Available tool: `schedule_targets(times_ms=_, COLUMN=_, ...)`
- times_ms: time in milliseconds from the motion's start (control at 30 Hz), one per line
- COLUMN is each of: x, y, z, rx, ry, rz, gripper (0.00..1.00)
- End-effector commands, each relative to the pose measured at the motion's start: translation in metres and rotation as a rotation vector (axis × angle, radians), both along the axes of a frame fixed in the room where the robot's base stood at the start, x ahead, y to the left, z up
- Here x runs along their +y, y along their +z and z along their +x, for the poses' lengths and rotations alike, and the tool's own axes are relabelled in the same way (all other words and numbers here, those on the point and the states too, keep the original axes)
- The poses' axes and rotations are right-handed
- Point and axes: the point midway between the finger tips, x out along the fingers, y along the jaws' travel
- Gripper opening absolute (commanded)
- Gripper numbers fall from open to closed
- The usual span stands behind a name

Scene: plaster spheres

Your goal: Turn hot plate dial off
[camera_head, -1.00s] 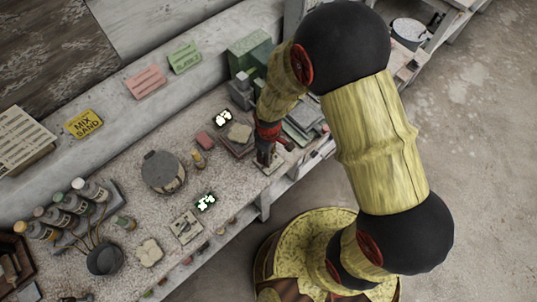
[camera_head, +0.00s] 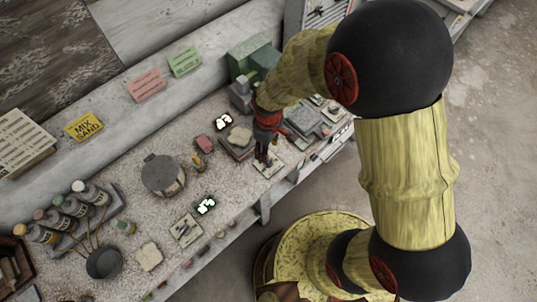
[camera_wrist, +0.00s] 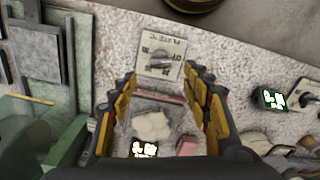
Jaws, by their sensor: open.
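A pale square panel with a dark dial (camera_wrist: 160,62) and printed marks around it lies on the bench in the wrist view, just beyond and between my fingertips. In the head view this panel (camera_head: 269,168) is at the bench's front edge, partly hidden by my gripper. My gripper (camera_head: 263,152) is over it, pointing down. In the wrist view the fingers of my gripper (camera_wrist: 161,76) are apart, with nothing held between them. I cannot tell how high they are above the dial. The dial's exact setting is too small to read.
A reddish-grey plate with a pale slab (camera_head: 239,138) lies left of my gripper. Green boxes (camera_head: 254,58) stand behind it. A similar dial panel (camera_head: 186,229), a lidded pot (camera_head: 163,174) and a glowing display (camera_head: 205,204) lie farther left. Grey slabs (camera_head: 308,121) lie right.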

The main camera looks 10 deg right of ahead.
Motion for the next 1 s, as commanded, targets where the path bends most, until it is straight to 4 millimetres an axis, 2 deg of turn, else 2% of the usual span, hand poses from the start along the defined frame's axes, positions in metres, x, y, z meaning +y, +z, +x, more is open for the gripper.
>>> schedule_targets(times_ms=100, x=0.0, y=0.021, z=0.0, rx=-0.003, ry=0.0, rz=0.0, gripper=0.48)
schedule_targets(times_ms=300, x=0.0, y=0.039, z=0.0, rx=0.0, ry=0.0, rz=0.0, gripper=0.48)
schedule_targets(times_ms=1000, x=0.0, y=0.041, z=-0.001, rx=0.001, ry=-0.015, rz=0.0, gripper=0.48)
